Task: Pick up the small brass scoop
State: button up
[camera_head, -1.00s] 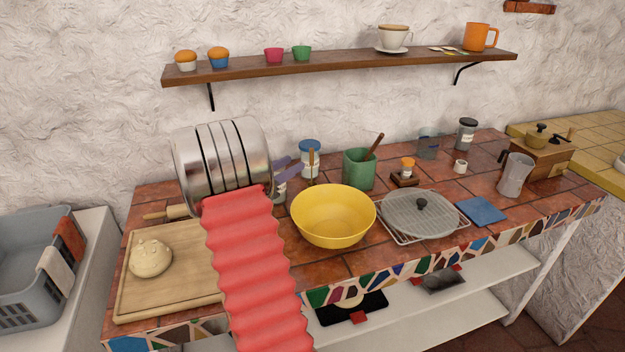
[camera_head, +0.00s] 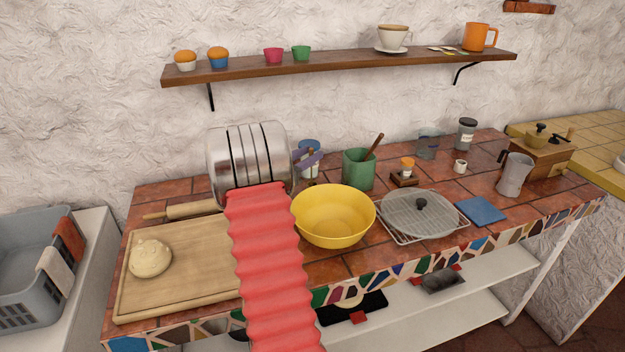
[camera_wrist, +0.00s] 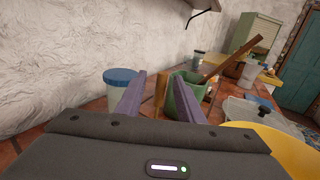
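My gripper (camera_head: 308,160) shows its purple fingers beside the silver wrist housing, near the blue-lidded jar. In the wrist view my gripper (camera_wrist: 158,98) is open, its fingers apart. An upright brown-gold piece (camera_wrist: 160,92) shows in the gap between the fingers. It may be the handle of the brass scoop, but I cannot tell for sure, and its lower end is hidden. The blue-lidded jar (camera_wrist: 121,76) is left of the fingers, and the green crock (camera_wrist: 184,97) with a wooden handle is right of them. No scoop bowl is clearly visible in either view.
The yellow bowl (camera_head: 334,217) stands in front of the green crock (camera_head: 357,172). A rack with a glass lid (camera_head: 420,212) lies to its right. A wooden board (camera_head: 180,280) with dough is at left. The wall shelf (camera_head: 340,62) hangs above the counter.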

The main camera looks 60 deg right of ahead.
jog(key=x, duration=0.5)
jog(key=shift+d, duration=0.1)
jog(key=shift+c, duration=0.3)
grip_shut()
dwell(0.5)
